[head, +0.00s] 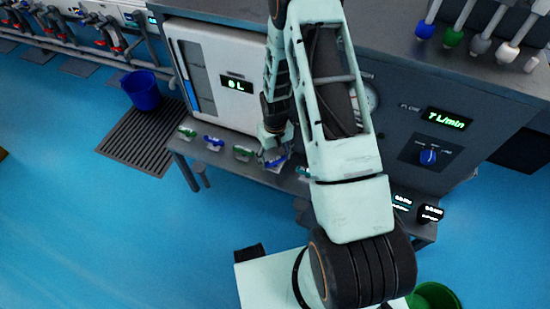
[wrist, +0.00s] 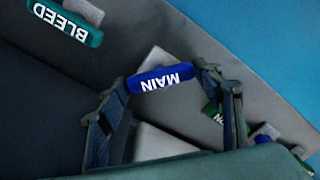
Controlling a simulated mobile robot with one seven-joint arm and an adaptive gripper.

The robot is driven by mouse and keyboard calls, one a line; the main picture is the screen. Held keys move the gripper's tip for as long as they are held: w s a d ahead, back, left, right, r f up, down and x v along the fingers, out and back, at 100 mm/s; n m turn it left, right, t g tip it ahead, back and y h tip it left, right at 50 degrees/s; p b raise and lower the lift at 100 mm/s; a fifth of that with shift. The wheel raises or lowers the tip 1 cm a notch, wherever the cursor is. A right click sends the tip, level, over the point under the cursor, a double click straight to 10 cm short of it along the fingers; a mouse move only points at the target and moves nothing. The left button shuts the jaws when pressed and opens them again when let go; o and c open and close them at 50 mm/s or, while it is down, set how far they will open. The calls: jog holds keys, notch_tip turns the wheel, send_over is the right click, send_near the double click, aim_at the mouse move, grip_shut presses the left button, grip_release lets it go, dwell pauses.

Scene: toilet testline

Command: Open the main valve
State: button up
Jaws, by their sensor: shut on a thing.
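The main valve has a blue handle marked MAIN (wrist: 162,78), seen upside down in the wrist view. My gripper (wrist: 166,86) has one finger at each end of this handle and is shut on it. In the head view my gripper (head: 272,146) reaches down to the row of valves on the low ledge, and the blue main handle (head: 277,162) shows partly below it. The fingers and arm hide some of the valve there.
A teal handle marked BLEED (wrist: 65,22) lies to one side and a green handle (wrist: 213,113) to the other. More valves, such as a blue one (head: 213,141), line the ledge. The white tank (head: 222,60) reads 0 L. The flow display (head: 446,120) reads 7 L/min.

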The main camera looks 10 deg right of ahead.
aim_at(275, 160)
jog(key=n, duration=0.4)
jog(key=shift+n, duration=2.2)
jog(key=o, duration=1.2)
jog(key=shift+c, duration=0.2)
notch_tip(275, 160, up, 12)
